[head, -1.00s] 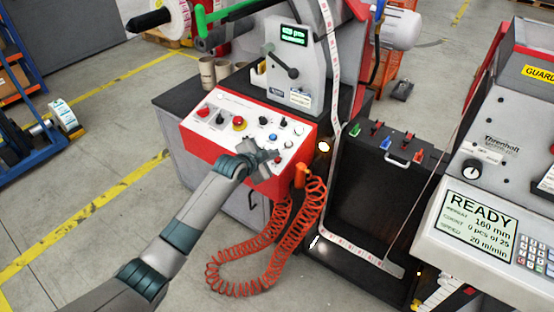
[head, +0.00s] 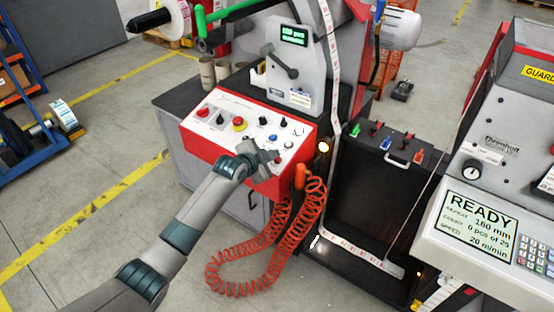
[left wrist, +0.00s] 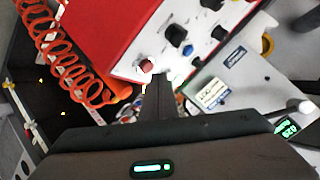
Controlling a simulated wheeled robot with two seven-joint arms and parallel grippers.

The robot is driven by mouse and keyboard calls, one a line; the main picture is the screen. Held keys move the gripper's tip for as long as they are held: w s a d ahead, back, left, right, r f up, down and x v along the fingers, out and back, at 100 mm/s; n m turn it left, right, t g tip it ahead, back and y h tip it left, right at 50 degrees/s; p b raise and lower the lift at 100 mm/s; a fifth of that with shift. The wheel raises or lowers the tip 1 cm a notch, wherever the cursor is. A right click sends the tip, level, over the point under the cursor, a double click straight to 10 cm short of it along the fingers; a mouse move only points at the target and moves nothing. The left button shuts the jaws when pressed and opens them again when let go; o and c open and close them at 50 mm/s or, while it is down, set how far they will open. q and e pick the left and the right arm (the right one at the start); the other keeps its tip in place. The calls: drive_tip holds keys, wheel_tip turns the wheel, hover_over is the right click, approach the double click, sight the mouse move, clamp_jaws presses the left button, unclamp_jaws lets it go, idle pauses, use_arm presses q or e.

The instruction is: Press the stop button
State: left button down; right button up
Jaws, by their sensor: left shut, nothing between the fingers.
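The white-topped control panel (head: 255,125) with a red front carries several buttons and knobs. My left gripper (head: 270,156) is shut and empty over its near right corner. In the left wrist view the shut fingertips (left wrist: 158,84) are just short of a small red button (left wrist: 146,66). I cannot tell whether they touch it. In the head view the gripper hides that button. I cannot read its label, so I cannot confirm it is the stop button. A red mushroom button with a yellow collar (head: 239,124) is farther left on the panel. My right gripper is not in view.
A coiled orange hose (head: 265,250) hangs at the panel's front right. A grey machine head with a crank (head: 283,66) stands behind the panel. A white label web (head: 335,90) runs down beside it. A display reading READY (head: 478,222) is at right.

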use_arm(q)
drive_tip(key=shift+f, duration=0.1)
idle(0.6)
drive_tip(key=shift+w+f+b, duration=0.1)
drive_tip(key=shift+f+b, duration=0.2)
drive_tip(key=shift+w+d+f+b, duration=0.1)
drive_tip(key=shift+d+f+b, duration=0.05)
drive_tip(key=shift+f+b, duration=0.3)
idle(0.8)
drive_tip(key=shift+r, duration=0.2)
drive_tip(key=shift+s+r+p, duration=0.2)
drive_tip(key=shift+r+p, duration=0.45)
drive_tip(key=shift+p, duration=0.35)
drive_tip(key=r+p, duration=0.3)
drive_tip(key=s+a+r+p, duration=0.1)
drive_tip(key=p, duration=0.1)
drive_tip(key=shift+r, duration=0.4)
idle(0.6)
